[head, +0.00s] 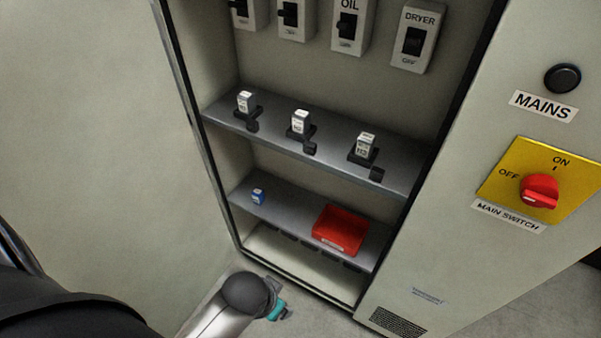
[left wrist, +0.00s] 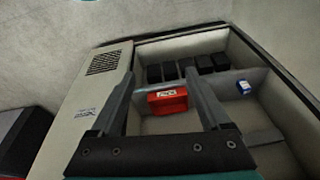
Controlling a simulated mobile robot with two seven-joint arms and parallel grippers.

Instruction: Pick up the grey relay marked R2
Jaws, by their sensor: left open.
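Three small grey relays with white labelled tops stand upright in black sockets on the upper shelf in the head view: the left relay (head: 246,102), the middle relay (head: 300,122) and the right relay (head: 365,146). Their markings are too small to read, so I cannot tell which is R2. My left gripper (head: 286,312) is low in front of the cabinet, well below and apart from the relays. In the left wrist view its two fingers (left wrist: 162,80) are spread with nothing between them; the red bin shows beyond. My right gripper is not in view.
A blue relay (head: 258,197) and a red bin (head: 340,230) are on the lower shelf (head: 292,213). Labelled switches, including DRYER (head: 414,40), are above the relays. The main switch (head: 540,191) is on the right panel. The cabinet's side edges bound the opening.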

